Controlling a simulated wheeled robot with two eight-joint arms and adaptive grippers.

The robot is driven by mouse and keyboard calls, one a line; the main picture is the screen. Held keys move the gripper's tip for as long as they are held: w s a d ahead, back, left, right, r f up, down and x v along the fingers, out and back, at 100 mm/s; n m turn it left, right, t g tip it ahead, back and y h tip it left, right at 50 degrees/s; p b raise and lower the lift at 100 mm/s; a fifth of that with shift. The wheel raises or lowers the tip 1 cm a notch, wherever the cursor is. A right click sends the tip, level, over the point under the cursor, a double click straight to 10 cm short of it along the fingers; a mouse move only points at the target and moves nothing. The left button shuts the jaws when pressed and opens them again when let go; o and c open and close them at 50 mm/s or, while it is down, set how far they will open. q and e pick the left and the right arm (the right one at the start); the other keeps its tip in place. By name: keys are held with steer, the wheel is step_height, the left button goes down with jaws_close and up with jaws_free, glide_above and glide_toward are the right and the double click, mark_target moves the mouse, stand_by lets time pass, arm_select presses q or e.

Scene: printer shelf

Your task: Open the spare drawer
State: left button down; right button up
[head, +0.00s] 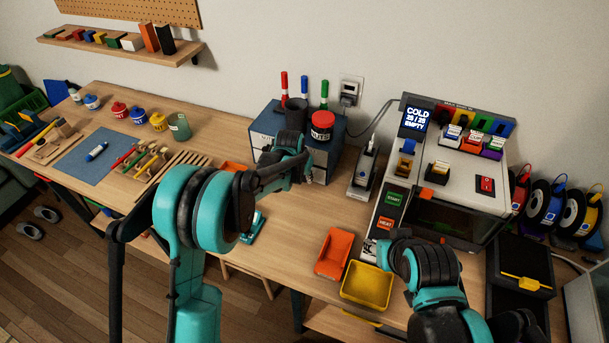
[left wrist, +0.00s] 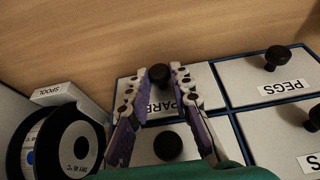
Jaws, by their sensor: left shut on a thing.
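The spare drawer (left wrist: 152,112) is a white panel with a black knob (left wrist: 159,73) and a partly covered label reading "PARE". It is in the blue-framed drawer cabinet (head: 262,126), whose front is mostly hidden by my left arm in the head view. My left gripper (left wrist: 158,72) has its purple-lined fingers on either side of the knob and is shut on it; in the head view it (head: 300,172) is at the cabinet front. The panel looks level with its neighbours.
The pegs drawer (left wrist: 264,93) is beside the spare drawer, with another knob (left wrist: 168,146) below. A black spool (left wrist: 72,145) stands left in the wrist view. A red jar (head: 322,125) and markers top the cabinet. Orange (head: 333,254) and yellow (head: 367,286) bins stand on the table.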

arm_select(q)
steer(key=s+a, duration=0.1)
steer(key=s, duration=0.2)
steer(key=s+a, duration=0.2)
steer(key=s, duration=0.2)
steer(key=s+a, duration=0.1)
steer(key=s, duration=0.3)
steer(key=shift+s+a+b, duration=0.15)
steer(key=shift+a+b, duration=0.2)
steer(key=c, duration=1.3)
jaws_free()
steer(key=shift+c, duration=0.2)
steer(key=v, duration=1.2)
